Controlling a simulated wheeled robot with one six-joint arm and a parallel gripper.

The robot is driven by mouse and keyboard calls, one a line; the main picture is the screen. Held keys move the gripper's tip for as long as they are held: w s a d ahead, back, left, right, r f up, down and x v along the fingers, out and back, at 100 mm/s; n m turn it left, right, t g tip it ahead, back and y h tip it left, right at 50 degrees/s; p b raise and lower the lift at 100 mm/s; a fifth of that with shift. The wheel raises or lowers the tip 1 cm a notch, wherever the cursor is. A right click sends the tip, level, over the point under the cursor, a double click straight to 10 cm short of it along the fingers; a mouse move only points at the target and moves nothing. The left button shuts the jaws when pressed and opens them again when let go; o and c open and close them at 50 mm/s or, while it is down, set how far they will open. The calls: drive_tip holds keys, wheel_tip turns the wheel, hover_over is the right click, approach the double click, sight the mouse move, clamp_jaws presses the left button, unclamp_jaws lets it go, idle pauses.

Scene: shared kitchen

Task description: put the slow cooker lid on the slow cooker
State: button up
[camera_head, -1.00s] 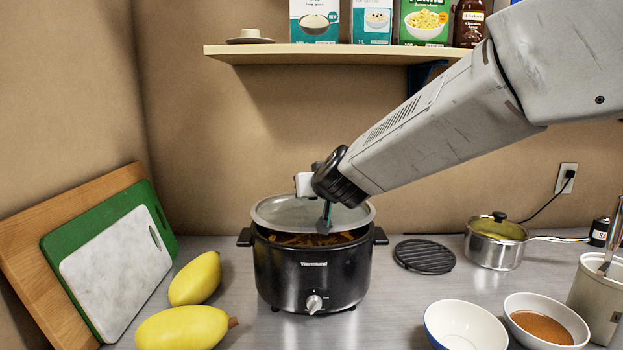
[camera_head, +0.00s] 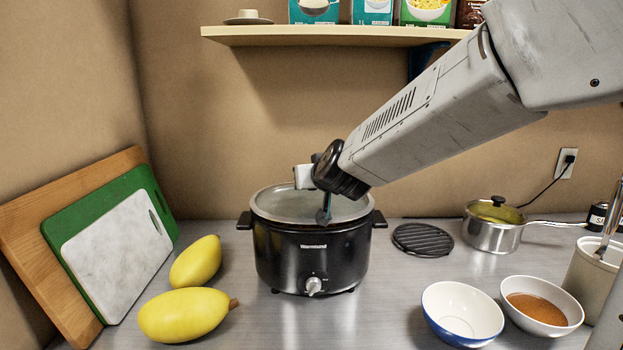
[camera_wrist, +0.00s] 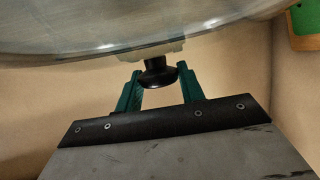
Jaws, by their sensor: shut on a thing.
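The slow cooker (camera_head: 290,262) is a black pot with side handles and a front dial, upright on the counter. The lid (camera_head: 285,203) is clear glass with a grey rim and lies level across the cooker's mouth; no gap shows at the front. I cannot tell whether it touches the rim all round. My gripper (camera_head: 325,207) is over the lid, shut on its black knob. In the wrist view the knob (camera_wrist: 158,75) is between the teal fingers of my gripper (camera_wrist: 159,90), with the lid's glass (camera_wrist: 110,28) beyond it.
Two yellow fruits (camera_head: 185,315) lie left of the cooker, by leaning cutting boards (camera_head: 115,250). A black trivet (camera_head: 422,240), a steel saucepan (camera_head: 492,236) and two bowls (camera_head: 463,312) stand to the right. A shelf (camera_head: 330,36) hangs above.

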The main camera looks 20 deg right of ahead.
drive_tip(key=shift+f, duration=0.8)
idle(0.4)
drive_tip(key=o, duration=1.4)
drive_tip(key=shift+v, duration=3.95)
drive_tip(key=s+a+f+n+g+y, duration=0.1)
drive_tip(key=s+a+f+g+y, duration=0.15)
drive_tip(key=s, duration=0.45)
drive_tip(key=s+a+f+n+g+y, duration=0.1)
drive_tip(key=s+f+n+g+y, duration=0.15)
drive_tip(key=s, duration=0.45)
drive_tip(key=s+d+f+m+g+h, duration=0.1)
drive_tip(key=s+d+g, duration=0.1)
drive_tip(key=s, duration=0.3)
drive_tip(key=s+d+f+m+g+h, duration=0.1)
drive_tip(key=s+d+g, duration=0.1)
drive_tip(key=s, duration=0.4)
drive_tip(key=s+d+f+m+g+h, duration=0.1)
drive_tip(key=s+d+g+h, duration=0.1)
drive_tip(key=s, duration=0.3)
drive_tip(key=shift+s+d+f+g, duration=0.35)
drive_tip(key=shift+d+g, duration=0.1)
drive_tip(key=shift+g, duration=0.25)
